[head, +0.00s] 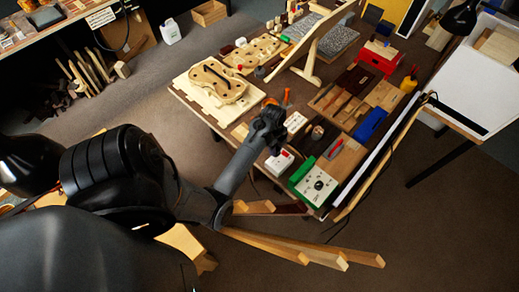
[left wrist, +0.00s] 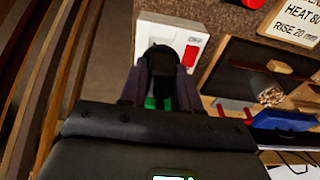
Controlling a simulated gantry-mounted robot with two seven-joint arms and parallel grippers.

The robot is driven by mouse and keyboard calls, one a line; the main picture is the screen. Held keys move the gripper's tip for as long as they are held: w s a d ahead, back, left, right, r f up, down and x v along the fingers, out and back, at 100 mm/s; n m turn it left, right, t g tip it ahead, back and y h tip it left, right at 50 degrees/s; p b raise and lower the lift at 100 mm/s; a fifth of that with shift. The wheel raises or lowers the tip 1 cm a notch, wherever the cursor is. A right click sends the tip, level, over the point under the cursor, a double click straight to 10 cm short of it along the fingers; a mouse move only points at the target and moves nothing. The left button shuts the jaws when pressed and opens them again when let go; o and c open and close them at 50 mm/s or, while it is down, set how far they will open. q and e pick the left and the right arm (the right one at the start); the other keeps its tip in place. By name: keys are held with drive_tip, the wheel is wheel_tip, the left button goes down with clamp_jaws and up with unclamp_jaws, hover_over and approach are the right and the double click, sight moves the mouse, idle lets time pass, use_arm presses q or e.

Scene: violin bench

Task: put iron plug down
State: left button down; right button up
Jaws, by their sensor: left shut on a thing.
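My left gripper (head: 268,122) reaches in over the near-left edge of the bench. In the left wrist view its two fingers (left wrist: 160,88) are shut on a black piece, which I take to be the iron plug (left wrist: 161,60). The plug overlaps a white box (left wrist: 150,32) with a red switch. Whether plug and box touch cannot be told. In the head view the gripper hides the plug, and the white box (head: 279,163) lies near the bench's front edge. My right gripper is not in view.
A text sign (head: 295,122) and a dark tray (head: 318,134) lie beyond the box. A green-and-white unit with a dial (head: 316,186) stands to its right. A violin body (head: 217,80) lies to the left. Wooden strips (head: 300,248) stick out below the bench front.

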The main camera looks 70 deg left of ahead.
use_arm(q)
drive_tip(key=s+a+f, duration=0.1)
drive_tip(key=a, duration=0.1)
drive_tip(key=s+a+f, duration=0.1)
drive_tip(key=a+f, duration=0.1)
drive_tip(key=a, duration=0.1)
drive_tip(key=s+a+f, duration=0.2)
drive_tip(key=a, duration=0.1)
drive_tip(key=shift+a+f, duration=0.1)
drive_tip(key=shift+f, duration=0.1)
drive_tip(key=shift+f+b, duration=0.55)
drive_tip(key=shift+f, duration=1.5)
drive_tip(key=c, duration=0.8)
unclamp_jaws()
drive_tip(key=shift+s+f, duration=0.1)
drive_tip(key=shift+f, duration=0.05)
